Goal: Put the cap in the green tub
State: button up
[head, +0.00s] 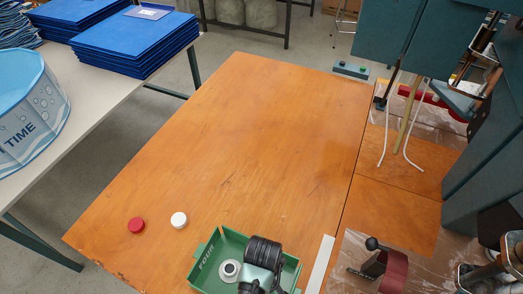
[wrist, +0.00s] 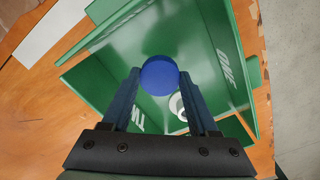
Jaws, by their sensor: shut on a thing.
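My gripper (wrist: 159,76) is shut on a round blue cap (wrist: 160,74), held between the fingertips in the wrist view. The green tub (wrist: 203,22) lies beneath the cap and fingers in that view, and the cap is over its inside. In the head view the green tub (head: 207,266) stands at the table's front edge, with my wrist over its right part. The blue cap is hidden there. A white and grey ring-shaped piece (head: 229,269) lies in the tub at the left. It is partly hidden behind a finger in the wrist view (wrist: 177,106).
A red cap (head: 136,225) and a white cap (head: 179,220) lie on the wooden table (head: 250,140) left of the tub. A white strip (head: 319,265) lies to its right, near a dark red clamp-like piece (head: 393,270). A teal machine (head: 490,160) stands right. The table's middle is clear.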

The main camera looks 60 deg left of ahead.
jog(key=shift+f, duration=1.95)
jog(key=shift+f, duration=0.15)
jog(key=o, duration=1.3)
notch_tip(320, 180, up, 12)
jog(key=shift+r, duration=0.15)
